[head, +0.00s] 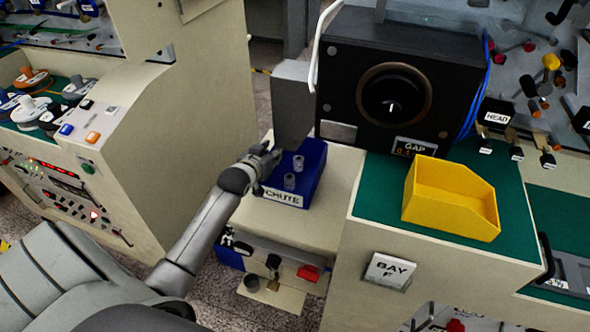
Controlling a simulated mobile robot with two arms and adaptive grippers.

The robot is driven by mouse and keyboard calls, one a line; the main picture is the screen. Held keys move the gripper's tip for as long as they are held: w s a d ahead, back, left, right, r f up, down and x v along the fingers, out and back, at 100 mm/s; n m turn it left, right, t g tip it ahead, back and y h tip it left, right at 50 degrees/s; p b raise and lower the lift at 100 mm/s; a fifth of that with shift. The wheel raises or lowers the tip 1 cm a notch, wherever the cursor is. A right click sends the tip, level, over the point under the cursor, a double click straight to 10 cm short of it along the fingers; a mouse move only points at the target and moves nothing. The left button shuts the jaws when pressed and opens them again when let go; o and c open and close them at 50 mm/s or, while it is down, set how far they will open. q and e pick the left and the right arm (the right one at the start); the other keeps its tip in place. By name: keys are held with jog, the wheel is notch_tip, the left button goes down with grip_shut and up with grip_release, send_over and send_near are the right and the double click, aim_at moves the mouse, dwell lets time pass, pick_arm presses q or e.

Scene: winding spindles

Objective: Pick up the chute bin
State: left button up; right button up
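The chute bin is a blue bin (310,172) with a white label reading "CHUTE" on its front. It sits on a cream-coloured stand (335,195) in the middle of the head view. Two small clear cylindrical pieces (293,172) show in it. My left gripper (269,157) is at the bin's left side, its fingers close to the left wall. I cannot tell whether the fingers touch or grip the wall, as the hand partly hides that side. My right gripper is not in view.
A black machine housing (350,60) with a round opening stands behind the bin. A yellow open bin (450,205) stands on the green worktop to the right, above a "BAY F" sign (388,271). A control cabinet (90,150) with spools on top is at left.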

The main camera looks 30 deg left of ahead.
pick_arm(q)
jog(key=shift+w, duration=0.15)
jog(key=shift+c, duration=0.4)
grip_shut()
jog(key=shift+r, duration=0.2)
